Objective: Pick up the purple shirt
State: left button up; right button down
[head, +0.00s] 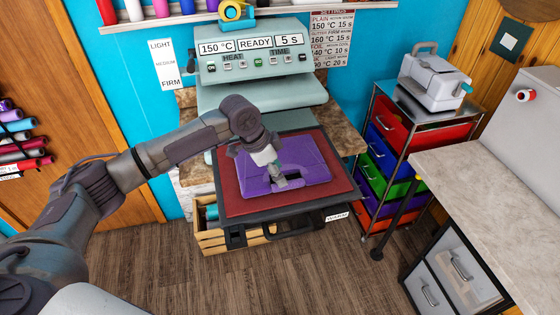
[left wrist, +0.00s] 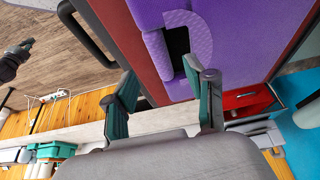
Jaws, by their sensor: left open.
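The purple shirt (head: 312,163) lies folded and flat on the red pad (head: 237,199) of the heat press's pulled-out lower plate. My left gripper (head: 281,183) is over the front part of the shirt, pointing down. In the left wrist view its two fingers (left wrist: 163,100) are apart with nothing between them, and the shirt (left wrist: 235,35) fills the upper middle with a dark opening near the fingers. I cannot tell whether the fingertips touch the cloth.
The heat press (head: 255,75) stands behind the plate, its panel reading 150 °C, READY, 5 s. A wooden crate (head: 235,240) is below the plate. A cart with coloured drawers (head: 392,165) stands to the right, near a grey counter (head: 490,165). Floor in front is clear.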

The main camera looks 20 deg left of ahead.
pick_arm(q)
jog(key=shift+w+d+f, duration=0.1)
jog(key=shift+d+f, duration=0.05)
jog(key=shift+f, duration=0.05)
jog(key=p+x, duration=0.2)
jog(key=x, duration=0.1)
jog(key=shift+w+d+f, duration=0.2)
jog(key=shift+d, duration=0.1)
jog(key=shift+w+d+f, duration=0.1)
jog(key=shift+w+f, duration=0.05)
jog(key=shift+f, duration=0.4)
jog(key=shift+f, duration=0.1)
grip_shut()
